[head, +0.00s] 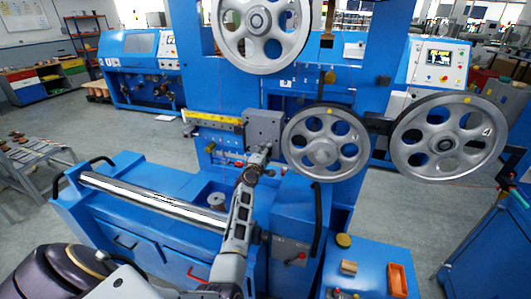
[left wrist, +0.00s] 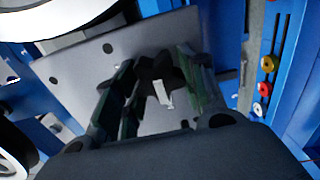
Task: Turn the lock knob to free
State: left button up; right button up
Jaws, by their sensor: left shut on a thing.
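The lock knob (left wrist: 157,70) is dark and lobed with a pale mark, and sits on the face of a grey plate (left wrist: 75,68) in the left wrist view. The plate (head: 263,124) also shows in the head view, left of a spoked pulley; the knob there is hidden by my gripper. My left gripper (left wrist: 158,88) is shut on the knob, one finger on each side of it. In the head view my left gripper (head: 260,155) reaches the lower part of the plate. Which way the knob is set is hard to tell. My right gripper is in neither view.
Spoked pulleys stand above (head: 258,20), right (head: 325,150) and far right (head: 446,144) of the plate. A yellow scale bar (head: 213,119) extends left of it. Red and yellow fittings (left wrist: 268,64) lie right of the gripper. A steel roller (head: 150,200) lies on the machine bed.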

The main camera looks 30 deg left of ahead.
pick_arm(q)
jog(key=o, duration=1.1)
jog(key=shift+s, duration=0.15)
jog(key=shift+v, duration=3.6)
jog(key=shift+d, duration=0.1)
